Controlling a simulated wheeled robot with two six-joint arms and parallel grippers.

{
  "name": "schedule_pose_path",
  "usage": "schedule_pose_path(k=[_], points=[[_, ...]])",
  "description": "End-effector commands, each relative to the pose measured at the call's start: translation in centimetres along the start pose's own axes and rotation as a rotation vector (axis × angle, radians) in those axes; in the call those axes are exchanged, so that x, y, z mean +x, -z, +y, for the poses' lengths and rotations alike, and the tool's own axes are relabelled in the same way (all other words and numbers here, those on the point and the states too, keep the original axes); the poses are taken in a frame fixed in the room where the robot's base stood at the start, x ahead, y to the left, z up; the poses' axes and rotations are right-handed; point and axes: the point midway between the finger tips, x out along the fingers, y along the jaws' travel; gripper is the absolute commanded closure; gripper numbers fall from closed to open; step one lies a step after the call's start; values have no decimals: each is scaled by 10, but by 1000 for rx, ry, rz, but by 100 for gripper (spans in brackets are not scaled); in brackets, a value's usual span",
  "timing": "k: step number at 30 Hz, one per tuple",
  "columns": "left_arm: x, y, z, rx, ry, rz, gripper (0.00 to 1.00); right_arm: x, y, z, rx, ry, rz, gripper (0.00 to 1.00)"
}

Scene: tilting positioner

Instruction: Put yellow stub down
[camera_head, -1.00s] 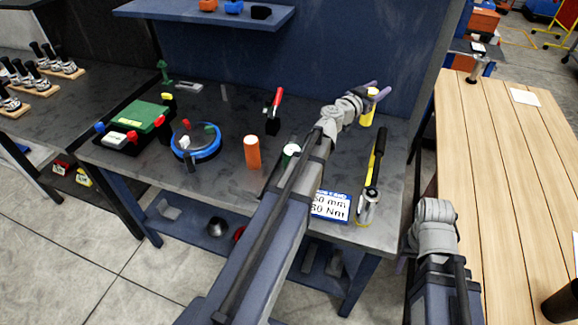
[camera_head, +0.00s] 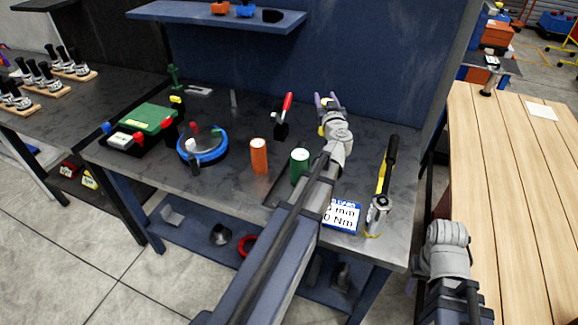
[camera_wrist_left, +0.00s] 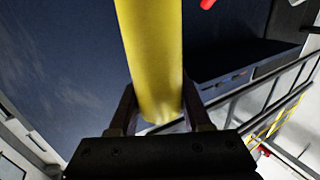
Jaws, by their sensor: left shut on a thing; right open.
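My left gripper (camera_head: 328,102) reaches over the back of the grey bench and is shut on the yellow stub (camera_head: 322,130). In the head view the wrist and fingers hide most of the stub. In the left wrist view the yellow stub (camera_wrist_left: 155,50) is a smooth cylinder between the two dark fingers. I cannot tell whether its hidden end touches the bench. My right gripper (camera_head: 411,286) shows only as a sliver beside its wrist at the lower right, away from the stub, with no object seen in it.
Left of my left arm stand a green cylinder (camera_head: 300,166), an orange cylinder (camera_head: 259,157), a red-handled clamp (camera_head: 284,118) and a round blue fixture (camera_head: 203,150). A torque wrench (camera_head: 385,180) and a blue-white sign (camera_head: 342,217) are on the right. A blue panel (camera_head: 380,60) rises behind.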

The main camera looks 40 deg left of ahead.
Motion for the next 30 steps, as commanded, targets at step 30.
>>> schedule_pose_path(k=[30], points=[[-5, -65, -30, 1, 126, 0, 100, 65, 4, -6, 0, 0, 0, 50]])
